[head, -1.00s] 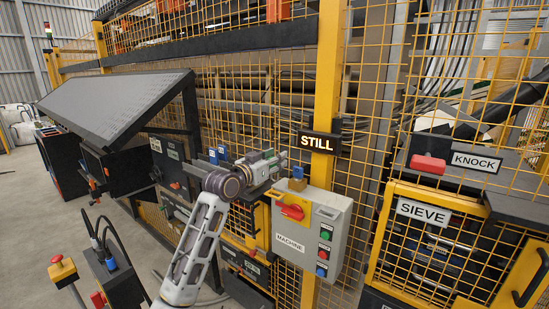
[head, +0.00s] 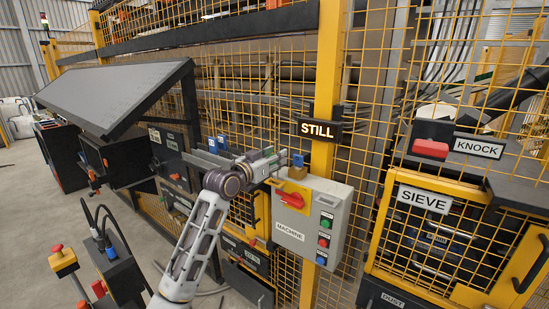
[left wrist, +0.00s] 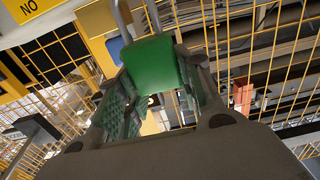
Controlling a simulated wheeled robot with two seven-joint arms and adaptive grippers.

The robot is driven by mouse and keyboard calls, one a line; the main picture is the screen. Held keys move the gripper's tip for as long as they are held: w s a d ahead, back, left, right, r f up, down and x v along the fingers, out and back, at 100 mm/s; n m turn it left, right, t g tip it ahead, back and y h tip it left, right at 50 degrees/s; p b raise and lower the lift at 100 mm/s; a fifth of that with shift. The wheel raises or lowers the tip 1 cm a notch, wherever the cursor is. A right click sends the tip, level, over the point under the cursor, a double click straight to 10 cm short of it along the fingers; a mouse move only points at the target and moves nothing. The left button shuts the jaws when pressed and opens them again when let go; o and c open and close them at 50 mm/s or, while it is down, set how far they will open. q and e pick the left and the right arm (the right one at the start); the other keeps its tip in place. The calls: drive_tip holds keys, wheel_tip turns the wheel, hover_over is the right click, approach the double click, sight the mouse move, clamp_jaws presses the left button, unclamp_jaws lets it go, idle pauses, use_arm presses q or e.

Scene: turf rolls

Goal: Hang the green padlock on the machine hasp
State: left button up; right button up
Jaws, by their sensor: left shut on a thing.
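The green padlock (left wrist: 150,66) is between the fingers of my left gripper (left wrist: 155,95) in the left wrist view, its metal shackle pointing up, away from the gripper. In the head view my left gripper (head: 272,166) is just left of the top of the grey machine box (head: 322,205), apart from the hasp as far as I can tell. The padlock is mostly hidden there by the fingers. A blue padlock (head: 298,160) is at the yellow hasp area on top of the box, above the red switch handle (head: 291,200). My right gripper is not in view.
The box is by a yellow post with a STILL sign (head: 319,129), against yellow mesh fencing. Blue items (head: 217,144) sit behind my left wrist. The SIEVE cage (head: 425,199) is at the right. A red-button post (head: 62,260) stands at lower left.

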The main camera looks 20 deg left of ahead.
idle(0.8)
use_arm(q)
drive_tip(key=shift+p, duration=0.5)
idle(0.6)
idle(0.9)
drive_tip(key=shift+f, duration=0.55)
idle(0.6)
drive_tip(key=shift+f+b, duration=0.5)
drive_tip(key=shift+f, duration=0.5)
idle(0.3)
drive_tip(key=shift+f+b, duration=0.5)
drive_tip(key=shift+f, duration=0.5)
idle(0.4)
drive_tip(key=o, duration=1.1)
drive_tip(key=shift+o, duration=0.2)
drive_tip(key=shift+s, duration=0.1)
